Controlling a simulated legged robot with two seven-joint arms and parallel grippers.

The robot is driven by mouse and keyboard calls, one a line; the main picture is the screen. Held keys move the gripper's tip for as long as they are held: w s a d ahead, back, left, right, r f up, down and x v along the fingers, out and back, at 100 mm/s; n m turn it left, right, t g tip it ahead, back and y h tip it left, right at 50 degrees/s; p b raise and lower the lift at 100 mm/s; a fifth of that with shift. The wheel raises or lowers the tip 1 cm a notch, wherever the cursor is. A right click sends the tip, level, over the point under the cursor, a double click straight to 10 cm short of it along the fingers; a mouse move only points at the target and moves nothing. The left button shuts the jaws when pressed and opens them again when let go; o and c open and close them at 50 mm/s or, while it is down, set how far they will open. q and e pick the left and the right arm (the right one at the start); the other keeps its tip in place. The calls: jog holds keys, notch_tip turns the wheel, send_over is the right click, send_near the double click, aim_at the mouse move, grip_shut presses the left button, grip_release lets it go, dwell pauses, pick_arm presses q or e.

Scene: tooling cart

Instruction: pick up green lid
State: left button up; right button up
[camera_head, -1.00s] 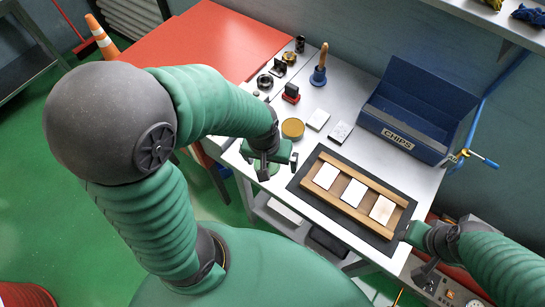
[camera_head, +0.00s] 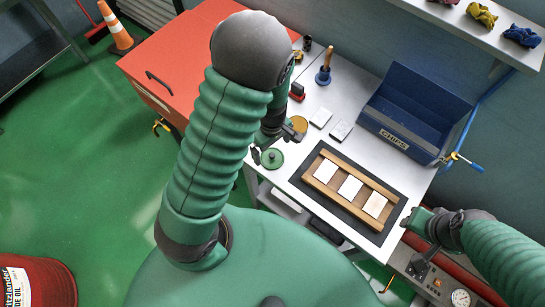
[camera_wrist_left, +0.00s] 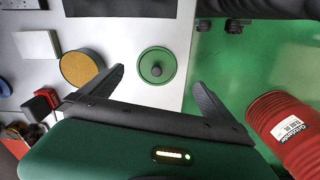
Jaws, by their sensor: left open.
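The green lid (camera_head: 272,158) is a round disc with a dark central knob. It lies on the light worktop near its left front edge. In the left wrist view the green lid (camera_wrist_left: 153,57) sits between and beyond my spread fingers, apart from both. My left gripper (camera_head: 276,144) is open and empty beside the lid in the head view, partly covered by my own arm. It also shows in the left wrist view (camera_wrist_left: 157,78). My right gripper (camera_head: 413,220) is at the right front of the bench, and its jaws are too small to read.
A round tan-topped tin (camera_wrist_left: 82,67) stands near the lid. A wooden frame with white plates (camera_head: 349,187) lies on a dark mat. A blue chips bin (camera_head: 415,110) stands at the back. A red drum (camera_wrist_left: 290,130) is on the floor.

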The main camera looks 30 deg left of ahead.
aim_at(272, 154)
pick_arm(q)
jog(key=f, duration=0.6)
jog(key=shift+w+a, duration=0.25)
jog(key=shift+a, duration=0.05)
jog(key=shift+w+f, duration=0.15)
jog(key=shift+f, duration=0.35)
jog(key=shift+r, duration=0.1)
jog(key=c, duration=1.4)
